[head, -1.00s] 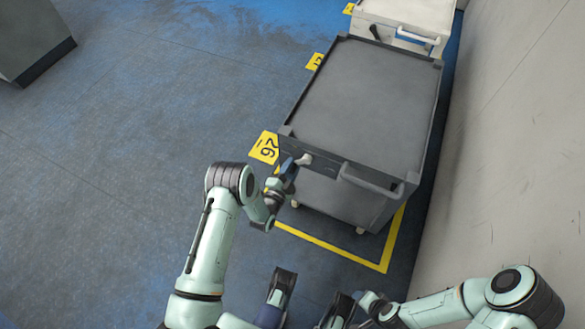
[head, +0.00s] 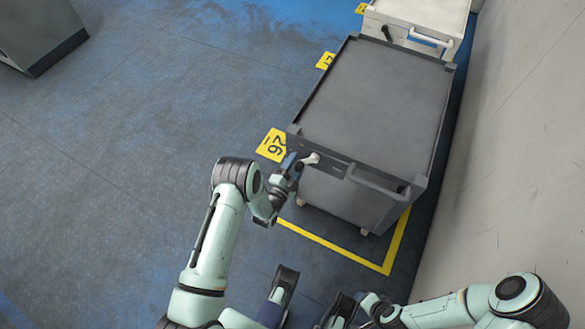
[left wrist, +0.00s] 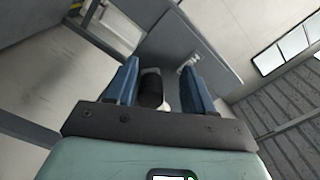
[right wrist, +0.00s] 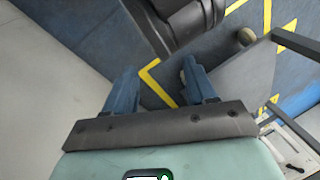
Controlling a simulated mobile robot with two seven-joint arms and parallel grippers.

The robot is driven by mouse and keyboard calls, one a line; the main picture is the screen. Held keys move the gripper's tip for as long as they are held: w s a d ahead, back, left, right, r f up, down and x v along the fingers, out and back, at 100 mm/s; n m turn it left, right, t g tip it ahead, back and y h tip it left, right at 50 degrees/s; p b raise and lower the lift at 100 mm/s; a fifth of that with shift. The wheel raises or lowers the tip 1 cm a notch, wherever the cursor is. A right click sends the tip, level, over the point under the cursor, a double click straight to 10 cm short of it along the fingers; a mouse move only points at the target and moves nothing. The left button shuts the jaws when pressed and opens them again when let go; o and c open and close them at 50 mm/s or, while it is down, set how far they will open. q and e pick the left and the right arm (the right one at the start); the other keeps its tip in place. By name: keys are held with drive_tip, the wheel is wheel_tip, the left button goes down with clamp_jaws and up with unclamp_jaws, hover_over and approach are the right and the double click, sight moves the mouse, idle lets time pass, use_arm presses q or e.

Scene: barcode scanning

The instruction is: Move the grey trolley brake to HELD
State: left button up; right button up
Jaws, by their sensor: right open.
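The grey trolley (head: 375,100) stands in a yellow-marked floor bay with its near face toward me. Its pale brake lever (head: 312,158) sticks out at the near face's upper left. My left gripper (head: 291,164) is at this lever. In the left wrist view, a dark rounded grip (left wrist: 151,91) with a white part behind it lies between the fingers of my left gripper (left wrist: 160,88). The fingers are open, with a gap visible on the right side. My right gripper (right wrist: 162,92) is open and empty, low and apart from the trolley.
The grey trolley's push handle (head: 377,182) is right of the lever. A white trolley (head: 418,22) stands behind, and a pale wall (head: 510,150) runs along the right. A yellow bay sign (head: 272,145) is left of the trolley.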

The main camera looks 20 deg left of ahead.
use_arm(q)
drive_tip(key=s+p, duration=0.2)
drive_tip(key=s, duration=1.1)
drive_tip(key=shift+s+a, duration=0.15)
drive_tip(key=shift+a, duration=0.15)
use_arm(e)
drive_tip(key=shift+g+y, duration=0.3)
drive_tip(key=shift+g, duration=0.3)
drive_tip(key=s+r, duration=0.1)
drive_tip(key=s+a+r, duration=0.1)
drive_tip(key=s, duration=0.1)
drive_tip(key=shift+s+a+r, duration=0.4)
